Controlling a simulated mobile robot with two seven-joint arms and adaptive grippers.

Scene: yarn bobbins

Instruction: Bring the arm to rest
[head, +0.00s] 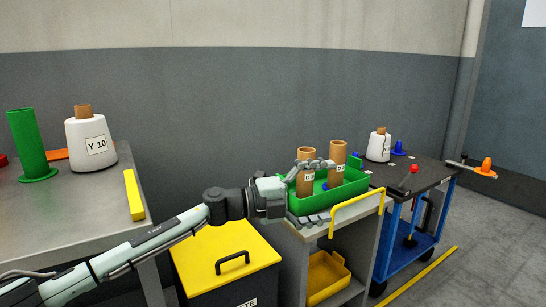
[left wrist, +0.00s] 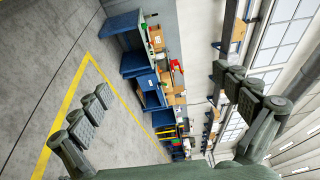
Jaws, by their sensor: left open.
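My left gripper (head: 328,190) reaches in from the left, its arm stretched low across the head view. Its fingers are spread wide, one above the other, in front of the green tray (head: 352,189) on the cart. In the left wrist view the open fingers (left wrist: 163,95) stand far apart with nothing between them. Two brown tubes with labels, a left one (head: 305,181) and a right one (head: 337,165), stand upright in the tray. The upper finger overlaps the left tube in the picture; I cannot tell whether it touches. My right gripper is not in view.
At left, a grey table (head: 80,205) holds a white bobbin marked Y 10 (head: 90,142), a green tube (head: 30,150) and a yellow bar (head: 134,195). A yellow lidded bin (head: 205,252) stands below the arm. A blue cart (head: 388,235) at right carries another white bobbin (head: 378,148).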

